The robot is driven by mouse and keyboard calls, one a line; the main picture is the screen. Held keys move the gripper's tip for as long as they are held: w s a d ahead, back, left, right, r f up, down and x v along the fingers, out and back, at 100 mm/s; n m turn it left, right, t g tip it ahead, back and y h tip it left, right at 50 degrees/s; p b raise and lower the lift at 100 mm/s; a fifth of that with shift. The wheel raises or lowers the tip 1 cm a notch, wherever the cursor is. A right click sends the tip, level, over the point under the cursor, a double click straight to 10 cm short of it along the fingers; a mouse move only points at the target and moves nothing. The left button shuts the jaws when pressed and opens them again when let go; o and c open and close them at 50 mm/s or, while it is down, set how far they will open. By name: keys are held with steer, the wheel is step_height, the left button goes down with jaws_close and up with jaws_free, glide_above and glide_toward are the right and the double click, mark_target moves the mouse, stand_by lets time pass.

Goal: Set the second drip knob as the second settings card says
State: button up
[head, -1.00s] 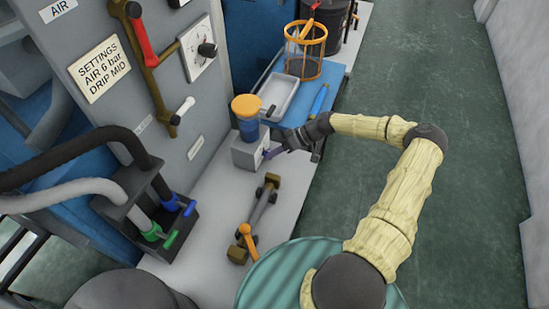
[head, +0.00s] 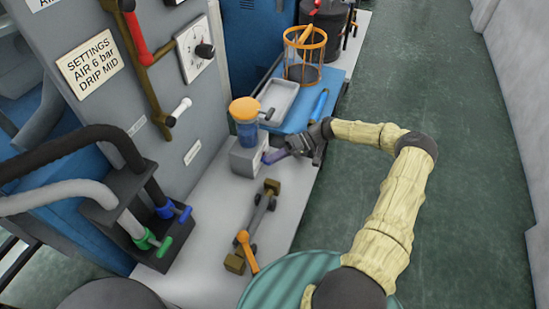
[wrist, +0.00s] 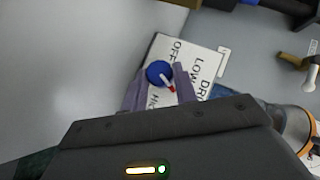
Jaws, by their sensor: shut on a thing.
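The settings card (head: 90,69) on the grey panel reads AIR 6 bar, DRIP MID. The drip unit, a grey box (head: 244,158) with a blue bowl and orange cap (head: 244,109), stands on the light ledge. In the wrist view the blue drip knob (wrist: 157,71) with a red and white pointer sits on a white plate (wrist: 160,50) with OFF, LOW and HIGH labels. The pointer slants to the picture's lower right; the mark it faces is hidden by a finger. My gripper (wrist: 155,88) is shut on the knob, and in the head view it (head: 268,157) meets the box's right side.
A blue shelf with a grey tray (head: 279,101) and an orange wire basket (head: 305,57) is just behind my gripper. A brass-ended bar (head: 262,212) lies on the ledge in front. Hoses with green and blue taps (head: 160,230) are at left. Green floor at right is clear.

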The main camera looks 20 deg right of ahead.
steer(key=o, duration=1)
steer(key=shift+c, duration=0.2)
step_height(320, 180, up, 10)
steer(key=shift+w, duration=0.1)
